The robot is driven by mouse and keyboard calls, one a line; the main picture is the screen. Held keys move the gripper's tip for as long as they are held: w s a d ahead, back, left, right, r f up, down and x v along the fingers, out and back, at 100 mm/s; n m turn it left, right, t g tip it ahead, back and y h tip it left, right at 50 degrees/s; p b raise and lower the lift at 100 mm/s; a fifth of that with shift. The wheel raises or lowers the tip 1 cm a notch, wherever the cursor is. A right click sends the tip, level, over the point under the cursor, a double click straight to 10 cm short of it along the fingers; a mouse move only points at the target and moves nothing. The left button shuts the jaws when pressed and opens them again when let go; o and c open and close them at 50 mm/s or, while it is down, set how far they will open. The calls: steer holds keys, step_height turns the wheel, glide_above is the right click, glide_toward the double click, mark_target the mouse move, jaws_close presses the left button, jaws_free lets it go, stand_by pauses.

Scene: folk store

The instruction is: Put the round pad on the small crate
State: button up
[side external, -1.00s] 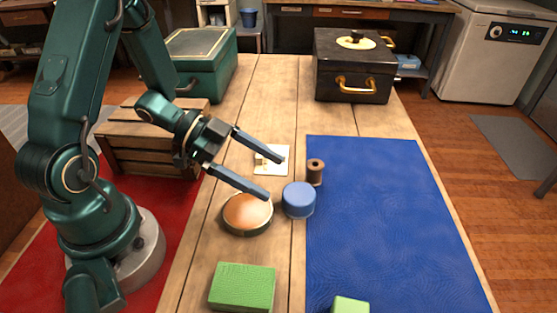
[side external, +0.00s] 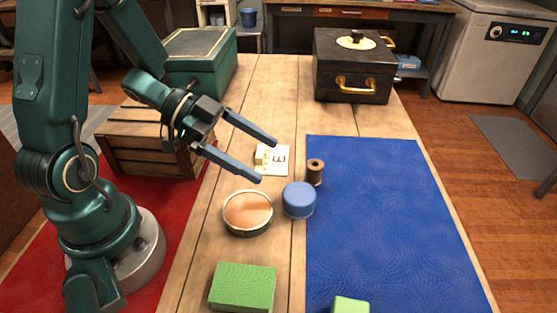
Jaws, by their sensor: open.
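Either could be the round pad; I cannot tell which. A slatted wooden crate (side external: 152,158) stands at the table's left side, behind my arm's base, with its top partly hidden by my arm. My gripper (side external: 267,160) is open and empty. It hovers above the table, beyond the copper-topped piece, touching neither round piece.
A small card with a block (side external: 272,160) lies below my gripper. A green block (side external: 243,287) lies in front. A green chest (side external: 200,62) and a black box (side external: 350,70) stand behind.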

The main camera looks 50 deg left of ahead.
steer(key=w+a+r+n+t+y, duration=0.1)
steer(key=w+a+n+t+y, duration=0.1)
steer(key=w+a+n+y, duration=0.45)
steer(key=w+a+r+n+t+y, duration=0.1)
steer(key=w+a+n+t+y, duration=0.3)
steer(key=w, duration=0.6)
steer(key=s+d+n+g, duration=0.1)
steer(key=s+d+g, duration=0.3)
steer(key=d, duration=0.1)
steer(key=s+d+n+g, duration=0.2)
steer(key=s+d+g, duration=0.1)
steer(key=d, duration=0.3)
steer(key=s+d+n+g, duration=0.2)
steer(key=s+d+g, duration=0.2)
steer(key=d+g, duration=0.2)
steer(key=shift+s+r+h, duration=0.1)
steer(key=shift+s+h, duration=0.15)
steer(key=shift+s, duration=0.1)
glide_above(299, 193)
step_height(299, 193, down, 5)
steer(key=shift+r, duration=0.2)
steer(key=shift+f, duration=2.75)
steer(key=c, duration=1.4)
steer(key=shift+r, duration=0.15)
